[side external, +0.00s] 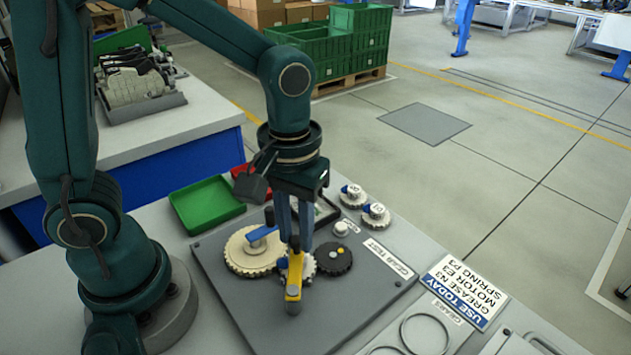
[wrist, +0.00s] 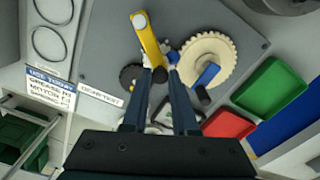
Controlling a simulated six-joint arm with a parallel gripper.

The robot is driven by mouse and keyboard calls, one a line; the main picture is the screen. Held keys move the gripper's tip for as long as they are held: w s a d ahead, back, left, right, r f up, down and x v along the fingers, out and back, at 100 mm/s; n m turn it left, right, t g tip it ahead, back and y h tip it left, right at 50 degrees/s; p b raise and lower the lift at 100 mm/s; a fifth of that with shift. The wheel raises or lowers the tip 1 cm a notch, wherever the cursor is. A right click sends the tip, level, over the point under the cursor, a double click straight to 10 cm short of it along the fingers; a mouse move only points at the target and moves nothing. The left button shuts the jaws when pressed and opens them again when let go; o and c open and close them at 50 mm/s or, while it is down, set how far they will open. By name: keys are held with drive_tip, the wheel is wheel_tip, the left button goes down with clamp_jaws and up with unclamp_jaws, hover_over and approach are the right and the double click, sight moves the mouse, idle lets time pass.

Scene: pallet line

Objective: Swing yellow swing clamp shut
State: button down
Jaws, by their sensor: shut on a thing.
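The yellow swing clamp (side external: 294,278) stands at the near side of the dark gear plate (side external: 350,305). Its round pivot end is toward the plate's near edge, and its bar reaches to the small pale gear (side external: 308,268). In the wrist view the clamp (wrist: 149,42) runs from its pale pivot cap down to its dark end knob. My gripper (side external: 297,248) points down and is shut on the clamp at its knob end; the fingertips (wrist: 167,72) partly hide the small gear there. I cannot tell whether the bar touches the gear.
A blue clamp (side external: 262,232) lies over the large cream gear (side external: 243,262), close to my fingers. A dark gear (side external: 333,260) is on the other side. Green (side external: 205,203) and red (wrist: 229,124) trays sit behind the plate. Two labelled gears (side external: 375,216) stand at the back right.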

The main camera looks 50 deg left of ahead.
drive_tip(key=c, duration=0.7)
unclamp_jaws()
drive_tip(key=shift+r, duration=0.1)
drive_tip(key=shift+r, duration=2.5)
drive_tip(key=shift+a, duration=0.1)
drive_tip(key=shift+w+a+r, duration=0.1)
drive_tip(key=shift+r, duration=0.3)
drive_tip(key=s+a+r+m+t, duration=0.1)
drive_tip(key=s+a+m+t, duration=0.3)
drive_tip(key=s+t, duration=0.1)
drive_tip(key=shift+s+r+m+t, duration=0.3)
drive_tip(key=shift+r, duration=0.1)
